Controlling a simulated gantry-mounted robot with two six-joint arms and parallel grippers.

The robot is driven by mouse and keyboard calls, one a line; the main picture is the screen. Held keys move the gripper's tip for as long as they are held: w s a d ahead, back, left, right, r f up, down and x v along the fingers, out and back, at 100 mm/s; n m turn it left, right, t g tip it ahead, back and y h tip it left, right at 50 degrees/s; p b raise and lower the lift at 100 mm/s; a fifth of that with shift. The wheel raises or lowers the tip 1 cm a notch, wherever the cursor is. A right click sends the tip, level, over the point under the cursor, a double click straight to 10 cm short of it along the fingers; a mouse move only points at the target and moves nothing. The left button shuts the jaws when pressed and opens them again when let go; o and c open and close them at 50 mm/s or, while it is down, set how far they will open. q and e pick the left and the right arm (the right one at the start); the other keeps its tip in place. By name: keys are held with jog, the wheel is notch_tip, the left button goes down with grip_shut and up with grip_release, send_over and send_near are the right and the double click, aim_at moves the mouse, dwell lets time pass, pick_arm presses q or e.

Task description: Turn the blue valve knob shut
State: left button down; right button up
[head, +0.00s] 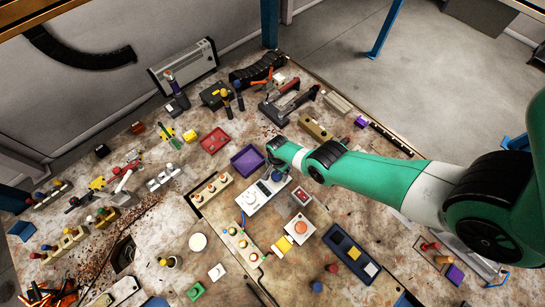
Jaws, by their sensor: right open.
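A white panel (250,201) with a dark-ringed dial lies on the worktable, left of centre. A small blue part (277,177) shows at the panel's upper right end, just under my right gripper; it looks like the blue valve knob, but its shape and turn angle are mostly hidden. My right gripper (276,169) reaches in from the right, low over that end of the panel. It is open, and I cannot tell whether its fingers touch the blue part. My left gripper is not in view.
The worktable (150,235) is crowded. A purple tray (248,160) and a tan board with orange-topped knobs (212,187) lie close left of the gripper. A red-topped box (300,196) and a dark tray with coloured blocks (350,253) lie below my forearm.

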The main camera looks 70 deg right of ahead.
jog(key=shift+f+b, duration=0.4)
jog(key=shift+f, duration=0.4)
jog(key=c, duration=1.4)
